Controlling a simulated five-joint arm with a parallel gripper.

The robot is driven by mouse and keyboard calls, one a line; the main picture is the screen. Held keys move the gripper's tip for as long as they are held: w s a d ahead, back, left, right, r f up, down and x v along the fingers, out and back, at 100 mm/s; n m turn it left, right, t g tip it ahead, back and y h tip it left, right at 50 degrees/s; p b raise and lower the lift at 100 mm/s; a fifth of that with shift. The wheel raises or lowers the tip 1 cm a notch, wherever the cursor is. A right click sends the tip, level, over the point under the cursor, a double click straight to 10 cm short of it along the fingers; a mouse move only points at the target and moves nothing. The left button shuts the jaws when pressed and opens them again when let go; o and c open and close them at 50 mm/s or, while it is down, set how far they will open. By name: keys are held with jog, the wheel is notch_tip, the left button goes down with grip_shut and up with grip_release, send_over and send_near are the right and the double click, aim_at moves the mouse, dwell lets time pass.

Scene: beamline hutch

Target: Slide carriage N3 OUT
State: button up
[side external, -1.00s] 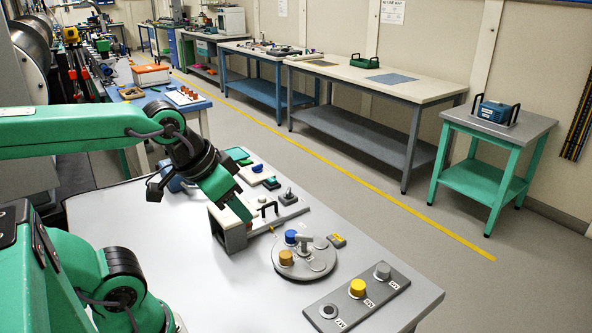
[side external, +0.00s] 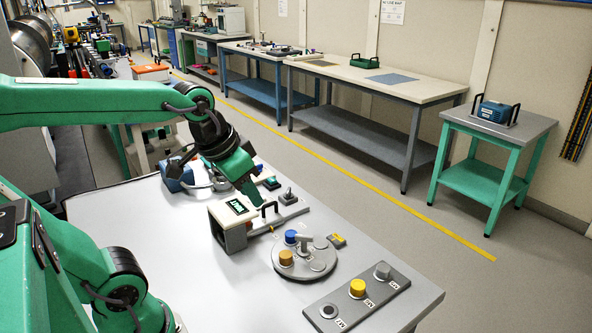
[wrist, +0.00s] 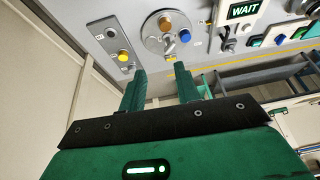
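A pale housing (side external: 230,225) stands on the table with a dark green display (side external: 237,207) on top. In the wrist view the display (wrist: 243,10) reads WAIT. A pale slide plate with a black arched handle (side external: 268,208) extends from the housing's right side; I take it for the carriage, but no N3 label is readable. My gripper (side external: 255,192) is above and just behind the handle in the side view, apparently not touching it. In the wrist view my gripper (wrist: 161,72) is open, with nothing between its fingers.
A round turntable (side external: 303,262) with blue and orange knobs is in front of the housing. A grey panel (side external: 335,297) with several round stations is at the front right.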

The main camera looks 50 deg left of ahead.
jog(key=w+a+f+g, duration=0.2)
jog(key=w+a, duration=0.7)
jog(key=w, duration=0.1)
jog(key=w+a+f+g, duration=0.1)
jog(key=w+a+f, duration=0.1)
jog(key=a+f, duration=0.1)
jog(key=w+a+f+g, duration=0.1)
jog(key=w+a+f, duration=0.1)
jog(key=a+f, duration=0.1)
jog(key=w+a+f, duration=0.2)
jog(key=a+f, duration=0.1)
jog(key=a, duration=0.2)
jog(key=shift+w+a+f+g, duration=0.35)
jog(key=shift+f+g, duration=0.05)
jog(key=shift+f, duration=0.2)
jog(key=shift+f, duration=3.75)
grip_shut()
